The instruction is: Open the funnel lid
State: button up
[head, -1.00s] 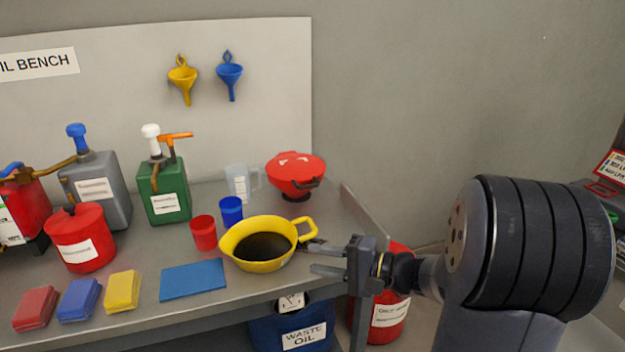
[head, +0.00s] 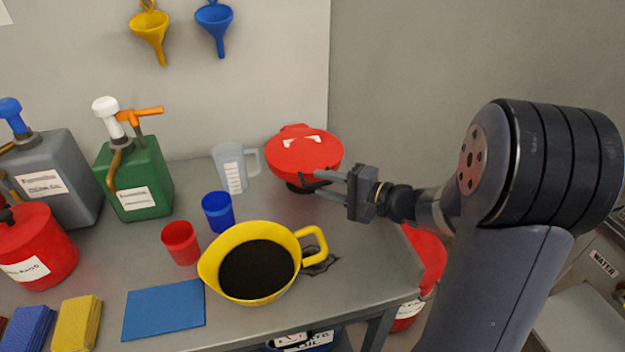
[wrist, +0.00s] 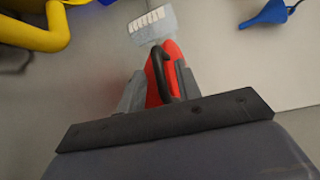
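The red funnel (head: 300,170) stands on the bench at the back right, with its round red lid (head: 305,150) down on it. A pale label is on top of the lid. My gripper (head: 318,184) is at the funnel's front right side, with its two fingers apart. In the wrist view, a black handle loop (wrist: 160,72) and part of the red funnel or lid (wrist: 165,88) show between the open fingers (wrist: 160,90). I cannot tell whether a finger touches the handle.
A yellow jug (head: 213,270) of dark liquid stands in front of the funnel. A clear measuring jug (head: 231,168), a blue cup (head: 218,212) and a red cup (head: 181,243) stand to the left. A green can (head: 140,175) is farther left. The bench's right end is clear.

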jog(key=shift+x, duration=1.7)
jog(key=shift+c, duration=0.4)
jog(key=c, duration=0.6)
jog(key=shift+f, duration=0.1)
grip_shut()
